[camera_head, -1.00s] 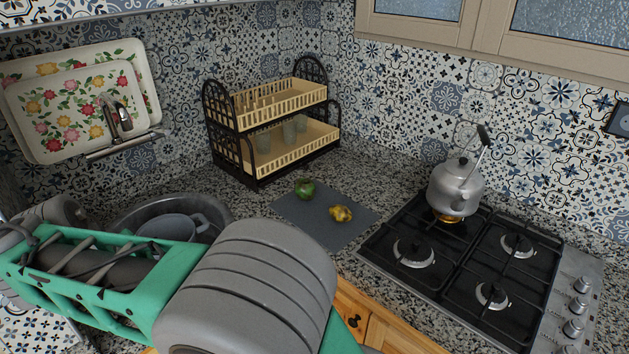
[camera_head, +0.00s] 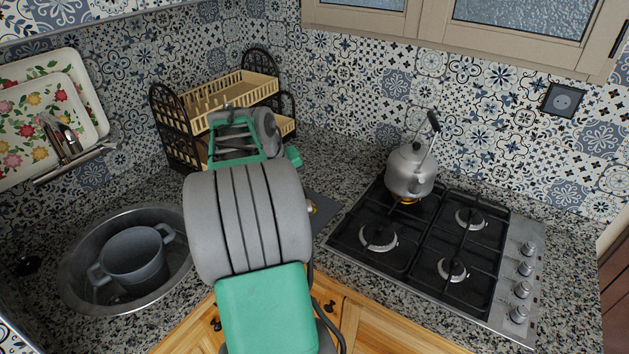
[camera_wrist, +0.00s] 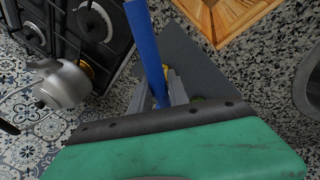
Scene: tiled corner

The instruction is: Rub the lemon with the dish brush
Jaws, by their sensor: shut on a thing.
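My gripper (camera_wrist: 172,92) is shut on the blue handle of the dish brush (camera_wrist: 147,45) in the wrist view. The brush's far end is hidden behind my green wrist cover, so I cannot see its head. A small yellow patch, which looks like the lemon (camera_head: 311,206), shows on the dark grey mat (camera_head: 326,209) just beside my arm in the head view. In the wrist view the mat (camera_wrist: 205,65) lies under the gripper, with a small greenish bit near the fingers that I cannot identify. Whether brush and lemon touch is hidden. My arm hides my gripper in the head view.
A two-tier dish rack (camera_head: 238,95) stands behind my arm. A kettle (camera_head: 410,172) sits on the gas hob (camera_head: 412,243) to the right, with an orange glow beneath it. A grey pot (camera_head: 134,262) lies in the sink (camera_head: 72,268) at left. Counter between mat and hob is narrow.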

